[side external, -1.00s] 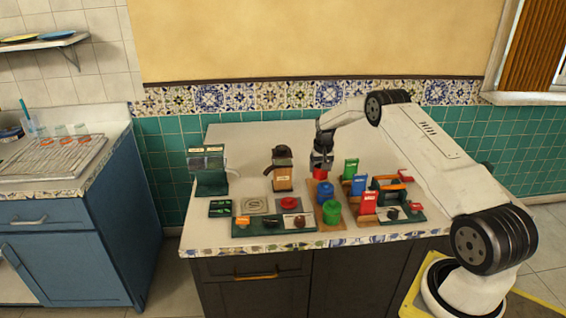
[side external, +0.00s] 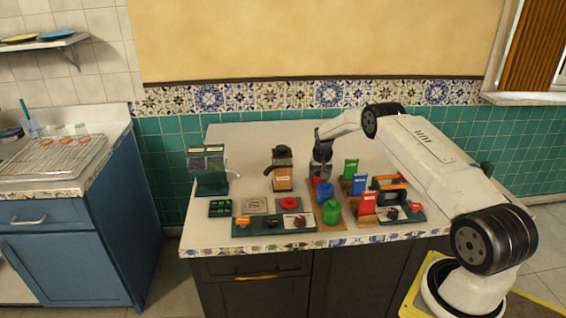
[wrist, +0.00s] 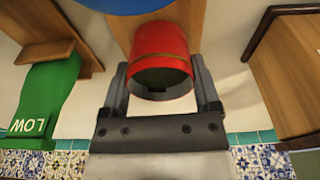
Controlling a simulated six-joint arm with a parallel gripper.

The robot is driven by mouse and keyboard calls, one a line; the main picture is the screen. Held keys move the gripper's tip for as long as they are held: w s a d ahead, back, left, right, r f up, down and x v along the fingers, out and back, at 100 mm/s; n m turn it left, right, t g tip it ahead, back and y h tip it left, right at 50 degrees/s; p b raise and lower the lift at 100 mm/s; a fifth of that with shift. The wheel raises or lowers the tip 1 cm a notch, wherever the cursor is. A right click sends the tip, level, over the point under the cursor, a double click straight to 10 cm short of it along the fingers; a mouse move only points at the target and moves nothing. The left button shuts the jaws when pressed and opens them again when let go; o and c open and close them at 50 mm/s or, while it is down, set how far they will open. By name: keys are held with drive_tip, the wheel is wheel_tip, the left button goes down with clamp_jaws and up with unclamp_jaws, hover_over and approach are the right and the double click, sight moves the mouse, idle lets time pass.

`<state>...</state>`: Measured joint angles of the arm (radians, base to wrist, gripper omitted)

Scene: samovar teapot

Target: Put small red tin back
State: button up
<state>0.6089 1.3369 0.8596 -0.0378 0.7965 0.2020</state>
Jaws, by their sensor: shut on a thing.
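The small red tin (side external: 316,181) is at the far end of a wooden board (side external: 340,227), behind the blue tin (side external: 325,191) and the green tin (side external: 331,212). My gripper (side external: 318,172) points down and is shut on the red tin. In the wrist view, the red tin (wrist: 160,50) sits between the two fingers of my gripper (wrist: 163,85), with the wooden board beyond it and part of the blue tin (wrist: 125,4) at the top edge. I cannot tell whether the red tin touches the board.
To the right stand a green card (side external: 351,168), a blue card (side external: 358,185) and a red card (side external: 367,203) on a wooden rack. A wooden-fronted dispenser (side external: 282,175) stands to the left. The counter's back left (side external: 240,137) is clear.

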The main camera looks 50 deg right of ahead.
drive_tip(key=o, duration=1.3)
drive_tip(key=shift+c, duration=0.2)
drive_tip(key=shift+r, duration=0.1)
wheel_tip(320, 180, up, 12)
drive_tip(key=s+a, duration=0.1)
drive_tip(key=shift+s+a, duration=0.15)
